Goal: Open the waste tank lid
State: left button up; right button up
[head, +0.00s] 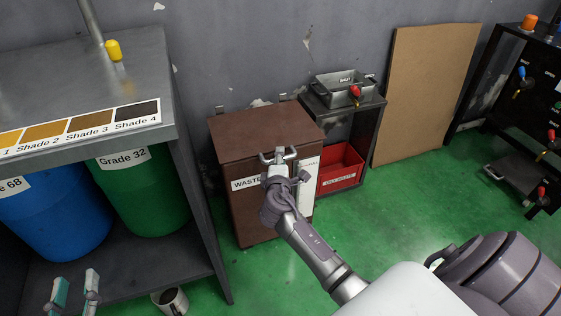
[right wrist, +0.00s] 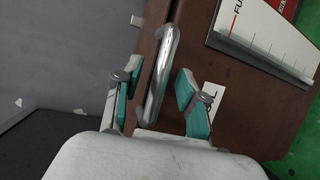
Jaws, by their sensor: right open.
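The brown waste tank (head: 232,180) stands against the wall in the middle of the head view, and its flat brown lid (head: 262,130) lies closed on top. A chrome handle (head: 289,151) sits at the lid's front edge; it also shows in the right wrist view (right wrist: 163,65). My right gripper (head: 281,163) is at the handle. In the right wrist view its open teal-padded fingers (right wrist: 155,90) are on either side of the handle bar, with gaps showing. My left gripper (head: 76,287) is at the lower left, its fingers apart and empty, away from the tank.
A metal bench (head: 80,80) with blue (head: 50,215) and green (head: 140,195) drums stands at left. A dark stand with a metal tray (head: 335,92) and red bin (head: 340,168) adjoins the tank at right. A small can (head: 170,301) is on the floor.

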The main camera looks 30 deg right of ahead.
pick_arm(q)
jog(key=shift+r, duration=0.35)
pick_arm(e)
jog(key=shift+w+d, duration=0.15)
jog(key=shift+w, duration=0.1)
grip_shut()
pick_arm(q)
jog(key=shift+d, duration=0.1)
